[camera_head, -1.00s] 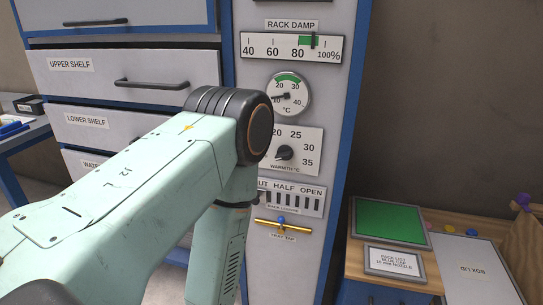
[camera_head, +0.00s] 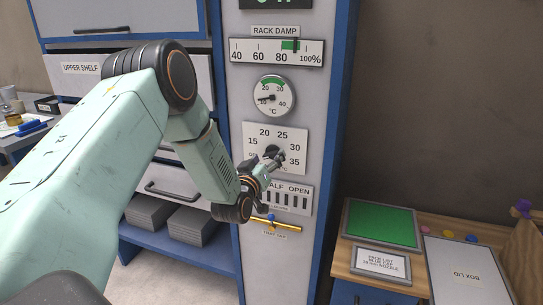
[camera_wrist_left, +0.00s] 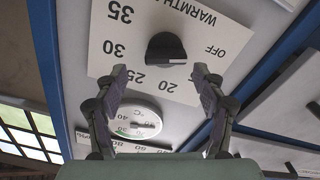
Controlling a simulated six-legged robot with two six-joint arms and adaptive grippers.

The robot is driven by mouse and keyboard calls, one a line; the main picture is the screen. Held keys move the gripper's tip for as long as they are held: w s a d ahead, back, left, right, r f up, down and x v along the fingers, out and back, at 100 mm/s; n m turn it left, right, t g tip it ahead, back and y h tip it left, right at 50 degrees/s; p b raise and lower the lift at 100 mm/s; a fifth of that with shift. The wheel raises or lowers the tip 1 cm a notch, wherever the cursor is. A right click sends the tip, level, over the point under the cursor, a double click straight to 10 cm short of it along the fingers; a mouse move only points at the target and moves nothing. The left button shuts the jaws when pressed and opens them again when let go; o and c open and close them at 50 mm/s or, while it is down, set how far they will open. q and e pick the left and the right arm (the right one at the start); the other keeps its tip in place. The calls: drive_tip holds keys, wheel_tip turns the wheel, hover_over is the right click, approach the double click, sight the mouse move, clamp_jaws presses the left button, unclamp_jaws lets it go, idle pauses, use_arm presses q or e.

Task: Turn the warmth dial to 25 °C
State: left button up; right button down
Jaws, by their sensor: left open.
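The warmth dial has a black knob (camera_head: 270,150) on a white plate (camera_head: 256,134) marked OFF, 15, 20, 25, 30 and 35. My left gripper (camera_head: 275,162) is in front of the knob and partly hides it and the lower plate. In the left wrist view, which is upside down, the knob (camera_wrist_left: 166,47) stands beyond the two open, empty fingers (camera_wrist_left: 160,73), apart from them. The knob's white mark is on its OFF side, away from 25.
A round °C gauge (camera_head: 273,96) sits above the plate, its needle near 10. A rack damp scale (camera_head: 277,52) is above that. Below are a slotted lever panel (camera_head: 296,199) and a yellow bar (camera_head: 283,226). A table with a green panel (camera_head: 381,224) stands at right.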

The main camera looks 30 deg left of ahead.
sight(269, 155)
use_arm(q)
drive_tip(key=shift+w+a+f, duration=0.3)
drive_tip(key=shift+w+a, duration=0.2)
drive_tip(key=shift+w, duration=0.1)
drive_tip(key=shift+w+a+f, duration=0.25)
drive_tip(key=shift+w+a, duration=0.2)
drive_tip(key=shift+w, duration=0.55)
drive_tip(key=shift+w+d+r, duration=0.1)
drive_tip(key=shift+d, duration=0.15)
drive_tip(key=shift+s+d+r, duration=0.2)
drive_tip(key=shift+d+r, duration=0.1)
drive_tip(key=shift+r, duration=0.05)
drive_tip(key=shift+a+f, duration=0.2)
drive_tip(key=shift+a, duration=0.2)
drive_tip(key=shift+c, duration=0.4)
drive_tip(key=shift+w+f, duration=0.15)
drive_tip(key=shift+c, duration=1.6)
drive_tip(key=shift+d+r, duration=0.2)
drive_tip(key=shift+d, duration=0.1)
drive_tip(key=c, duration=0.3)
drive_tip(key=shift+a, duration=0.2)
drive_tip(key=c, duration=0.3)
drive_tip(key=shift+c, duration=0.8)
drive_tip(key=shift+d, duration=0.1)
